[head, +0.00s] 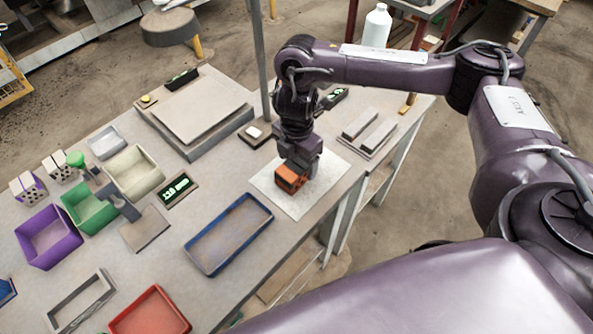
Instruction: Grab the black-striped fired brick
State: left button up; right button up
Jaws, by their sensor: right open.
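An orange-red brick (289,178) with dark markings lies on a pale square sheet (312,202) at the right part of the table. My right gripper (298,165) comes down from above, right over the brick. Its jaws are open, close to the brick's upper right side. The fingertips are mostly hidden, so I cannot tell whether they touch the brick or straddle it. My left gripper is not in view.
A blue tray (209,261) lies left of the sheet. Purple (50,252), green (97,221) and cream (156,180) bins stand at left. A platform scale (190,148) is behind. Grey bars (361,122) lie at right, near the table edge. A post (261,60) rises behind my gripper.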

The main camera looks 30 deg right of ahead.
notch_tip(320, 180, down, 2)
jog(key=shift+f, duration=0.25)
jog(key=shift+c, duration=0.6)
jog(key=c, duration=1.2)
jog(key=shift+w, duration=0.1)
jog(key=shift+c, duration=0.2)
jog(key=shift+r, duration=0.1)
